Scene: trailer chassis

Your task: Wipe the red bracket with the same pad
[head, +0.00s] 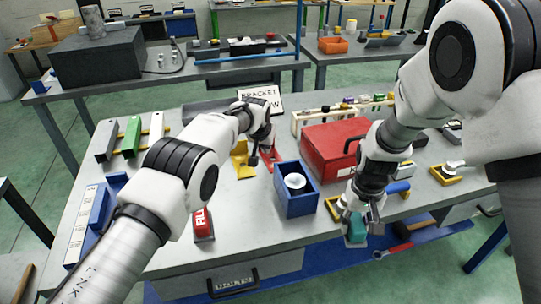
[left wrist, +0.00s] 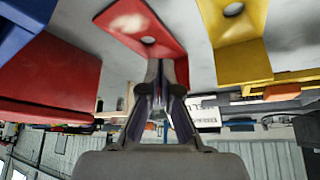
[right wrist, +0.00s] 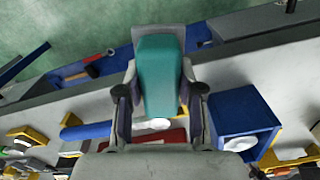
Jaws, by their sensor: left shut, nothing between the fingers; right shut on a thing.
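The red bracket (head: 270,158) stands on the workbench beside a yellow bracket (head: 243,164). In the left wrist view the red bracket (left wrist: 140,24) shows a flat face with a hole and a pale shiny patch. My left gripper (left wrist: 158,78) is shut and empty, its fingertips close at the red bracket's edge; whether they touch it I cannot tell. My right gripper (right wrist: 160,85) is shut on the teal pad (right wrist: 160,70). In the head view the pad (head: 355,229) is held at the bench's front edge, well to the right of the bracket.
A blue open box (head: 298,206) with a white round thing inside stands between the red bracket and my right gripper. A red case (head: 325,152) is behind it. A red FILL bottle (head: 203,224) lies front left. A sign (head: 262,98) stands behind the brackets.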

